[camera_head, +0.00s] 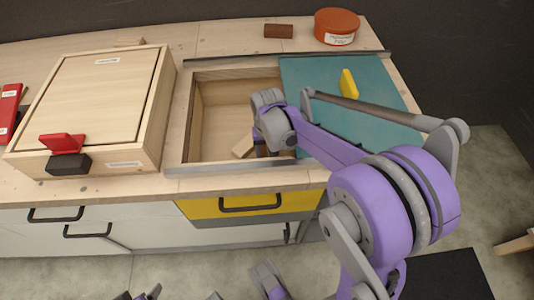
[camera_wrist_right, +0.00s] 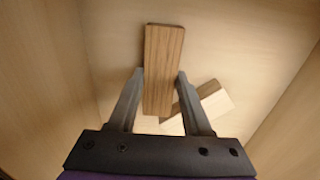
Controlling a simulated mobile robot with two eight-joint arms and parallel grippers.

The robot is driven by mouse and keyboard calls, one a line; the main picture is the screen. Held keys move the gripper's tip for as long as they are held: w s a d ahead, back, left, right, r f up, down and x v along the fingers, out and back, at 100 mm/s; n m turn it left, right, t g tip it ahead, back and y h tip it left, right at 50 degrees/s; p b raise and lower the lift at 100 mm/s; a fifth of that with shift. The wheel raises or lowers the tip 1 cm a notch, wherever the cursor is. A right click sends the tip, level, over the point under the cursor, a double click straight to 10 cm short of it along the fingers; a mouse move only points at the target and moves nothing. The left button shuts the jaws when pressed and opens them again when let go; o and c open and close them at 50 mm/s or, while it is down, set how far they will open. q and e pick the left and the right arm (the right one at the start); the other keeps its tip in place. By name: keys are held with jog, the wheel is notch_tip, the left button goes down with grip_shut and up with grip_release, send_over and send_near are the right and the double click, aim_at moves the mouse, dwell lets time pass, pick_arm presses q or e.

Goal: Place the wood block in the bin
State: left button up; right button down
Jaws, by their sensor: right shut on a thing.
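The bin (camera_head: 206,125) is an open wooden compartment sunk into the counter, with a teal panel (camera_head: 375,115) beside it on the right. My right gripper (camera_wrist_right: 161,85) reaches down into the bin; in the head view it is mostly hidden by its own wrist (camera_head: 272,120). It is shut on a brown wood block (camera_wrist_right: 163,60), a long grained piece standing out between the fingers. A second, lighter wood block (camera_wrist_right: 210,103) lies at an angle below it on the bin floor; it also shows in the head view (camera_head: 243,147). My left gripper is not clearly visible.
A wooden box (camera_head: 95,90) with a red catch (camera_head: 62,143) stands left of the bin. A yellow handle (camera_head: 348,84) stands on the teal panel. A brown block (camera_head: 278,31) and a round orange tub (camera_head: 337,22) sit at the back. A yellow drawer (camera_head: 200,209) is below.

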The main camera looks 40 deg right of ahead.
jog(key=shift+f, duration=0.15)
jog(key=shift+c, duration=1.7)
grip_release()
notch_tip(320, 180, up, 12)
jog(key=p, duration=0.3)
jog(key=shift+r, duration=0.2)
jog(key=shift+r, duration=0.1)
